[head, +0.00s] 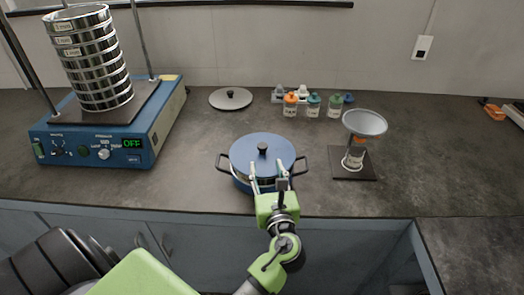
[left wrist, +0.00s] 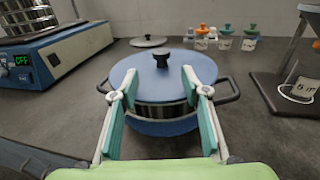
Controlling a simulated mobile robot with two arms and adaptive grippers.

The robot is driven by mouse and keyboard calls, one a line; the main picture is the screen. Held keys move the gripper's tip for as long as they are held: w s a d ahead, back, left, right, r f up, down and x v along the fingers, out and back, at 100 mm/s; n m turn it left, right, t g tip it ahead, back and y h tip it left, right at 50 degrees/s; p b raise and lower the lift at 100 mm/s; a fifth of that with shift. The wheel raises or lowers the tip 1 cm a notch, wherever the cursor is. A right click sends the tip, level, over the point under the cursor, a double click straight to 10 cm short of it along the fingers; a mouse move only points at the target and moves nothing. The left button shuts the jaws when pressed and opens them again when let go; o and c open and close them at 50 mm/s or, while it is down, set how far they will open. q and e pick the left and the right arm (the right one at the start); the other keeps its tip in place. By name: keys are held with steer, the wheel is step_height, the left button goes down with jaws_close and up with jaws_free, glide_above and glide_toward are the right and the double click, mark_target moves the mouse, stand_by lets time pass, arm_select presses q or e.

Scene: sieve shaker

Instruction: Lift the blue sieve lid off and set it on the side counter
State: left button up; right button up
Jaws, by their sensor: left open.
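The blue lid (head: 275,142) with a black knob (head: 262,147) sits on a blue pot-like vessel (left wrist: 165,126) with two dark side handles, near the front edge of the counter. In the left wrist view the lid (left wrist: 200,68) is in the middle, and a shiny metal band shows below its rim. My left gripper (head: 268,170) is open at the vessel's near side. Its fingers (left wrist: 158,75) reach toward the lid's near rim, one on each side, short of the knob. Whether they touch the lid I cannot tell. My right gripper is not in view.
A sieve stack (head: 90,60) stands on a blue shaker (head: 120,150) reading OFF at left. A grey lid (head: 215,99) lies behind. Small bottles (head: 313,106) stand at the back, and a funnel stand (head: 365,123) at right. The counter (head: 440,150) farther right is largely clear.

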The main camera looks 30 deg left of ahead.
mark_target(263, 151)
arm_select(q)
steer(key=x, duration=0.4)
steer(key=shift+w+a, duration=0.2)
steer(key=shift+w, duration=0.1)
steer(key=p+x, duration=0.1)
steer(key=x, duration=0.4)
steer(key=shift+w, duration=0.15)
steer(key=shift+r, duration=0.1)
jaws_close()
